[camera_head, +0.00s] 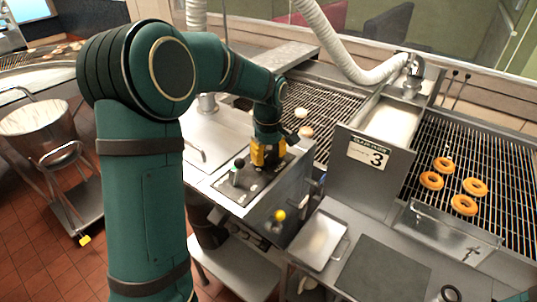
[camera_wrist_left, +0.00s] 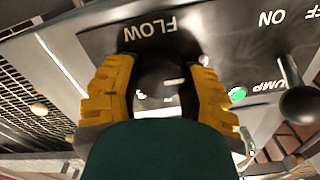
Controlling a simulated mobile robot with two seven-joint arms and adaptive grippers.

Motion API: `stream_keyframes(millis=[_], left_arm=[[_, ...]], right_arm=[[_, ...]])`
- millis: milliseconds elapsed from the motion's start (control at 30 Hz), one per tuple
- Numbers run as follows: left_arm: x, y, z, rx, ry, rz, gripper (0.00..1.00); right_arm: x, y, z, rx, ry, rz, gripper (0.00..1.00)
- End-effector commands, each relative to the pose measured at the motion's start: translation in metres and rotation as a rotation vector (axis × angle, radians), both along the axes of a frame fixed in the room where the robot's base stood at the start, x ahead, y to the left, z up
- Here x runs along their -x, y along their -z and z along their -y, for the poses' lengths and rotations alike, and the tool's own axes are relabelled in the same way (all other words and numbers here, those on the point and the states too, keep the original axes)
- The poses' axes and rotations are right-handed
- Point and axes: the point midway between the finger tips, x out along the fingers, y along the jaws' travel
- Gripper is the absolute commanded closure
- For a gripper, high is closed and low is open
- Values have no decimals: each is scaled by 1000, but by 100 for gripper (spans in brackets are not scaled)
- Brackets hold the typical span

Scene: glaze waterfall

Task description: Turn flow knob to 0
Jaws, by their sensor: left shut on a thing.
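The black flow knob (camera_wrist_left: 158,75) sits on a dark control panel (camera_wrist_left: 100,38) below the upside-down word FLOW in the left wrist view. The yellow fingers of my left gripper (camera_wrist_left: 162,95) are on both sides of the knob and shut on it. In the head view my left gripper (camera_head: 266,154) reaches down to the panel (camera_head: 262,183) and hides the knob. The knob's pointer and the scale numbers cannot be read. My right gripper is not in view.
A pump lever with a dark ball (camera_wrist_left: 299,104) stands close beside the gripper. A yellow-topped knob (camera_head: 279,215) is on the machine's front. A plate numbered 3 (camera_head: 369,154) and a rack with several doughnuts (camera_head: 430,180) are at right. A metal tray (camera_head: 318,240) lies in front.

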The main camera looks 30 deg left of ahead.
Motion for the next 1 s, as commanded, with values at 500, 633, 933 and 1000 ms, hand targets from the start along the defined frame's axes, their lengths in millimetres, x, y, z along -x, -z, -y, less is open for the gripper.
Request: stream_keyframes(millis=[500, 633, 933, 1000], left_arm=[[1, 1, 0, 1, 1, -3, 19], [0, -3, 0, 0, 1, -1, 19], [-1, -51, 0, 0, 1, 3, 19], [0, -66, 0, 0, 1, 3, 19]], right_arm=[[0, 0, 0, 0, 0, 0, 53], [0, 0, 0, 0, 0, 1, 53], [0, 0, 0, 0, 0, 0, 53], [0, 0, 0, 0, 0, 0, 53]])
